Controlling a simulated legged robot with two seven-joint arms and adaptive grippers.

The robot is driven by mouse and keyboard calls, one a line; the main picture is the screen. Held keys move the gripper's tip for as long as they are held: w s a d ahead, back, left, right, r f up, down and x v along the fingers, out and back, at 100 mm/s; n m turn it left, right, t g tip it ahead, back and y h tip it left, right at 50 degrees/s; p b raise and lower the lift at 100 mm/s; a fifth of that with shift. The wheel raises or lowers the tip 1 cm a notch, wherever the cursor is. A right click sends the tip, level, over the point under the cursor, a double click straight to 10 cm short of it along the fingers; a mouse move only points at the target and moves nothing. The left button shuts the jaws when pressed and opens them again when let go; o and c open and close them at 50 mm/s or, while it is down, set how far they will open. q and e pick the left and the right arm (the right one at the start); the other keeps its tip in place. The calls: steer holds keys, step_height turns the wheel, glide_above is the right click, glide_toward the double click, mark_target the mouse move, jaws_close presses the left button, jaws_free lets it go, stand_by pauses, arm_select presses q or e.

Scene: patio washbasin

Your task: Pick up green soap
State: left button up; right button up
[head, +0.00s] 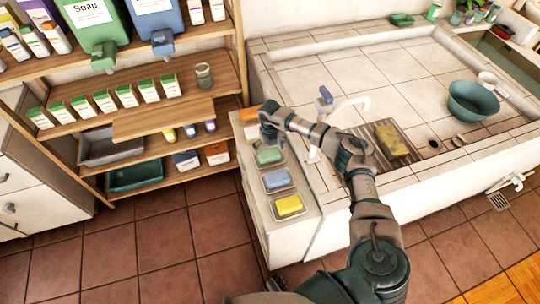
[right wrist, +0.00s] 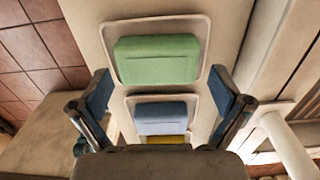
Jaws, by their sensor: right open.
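The green soap (head: 268,155) lies in a small dish on the white ledge beside the basin. In the right wrist view the green soap (right wrist: 157,60) shows large and unobstructed in its pale dish. My right gripper (head: 268,134) is just above and behind it in the head view. In the right wrist view the right gripper (right wrist: 160,80) is open and empty, with blue-padded fingers spread wider than the soap and apart from it. My left gripper is not in view.
A blue soap (head: 277,179) and a yellow soap (head: 289,205) lie in dishes in line with the green one. A faucet (head: 335,110) stands close to the right. A wooden shelf (head: 180,107) with bottles and boxes is at left. A teal bowl (head: 473,101) sits in the basin.

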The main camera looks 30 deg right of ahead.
mark_target(269, 152)
steer(key=f, duration=0.3)
steer(key=shift+a, duration=0.25)
steer(key=shift+f, duration=0.1)
steer(key=c, duration=0.8)
steer(key=shift+d, duration=0.15)
steer(key=shift+c, duration=0.7)
step_height(269, 152, up, 9)
steer(key=shift+r, duration=0.2)
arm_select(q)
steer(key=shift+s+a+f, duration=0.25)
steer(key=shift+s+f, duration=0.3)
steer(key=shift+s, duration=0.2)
arm_select(e)
steer(key=shift+r, duration=0.3)
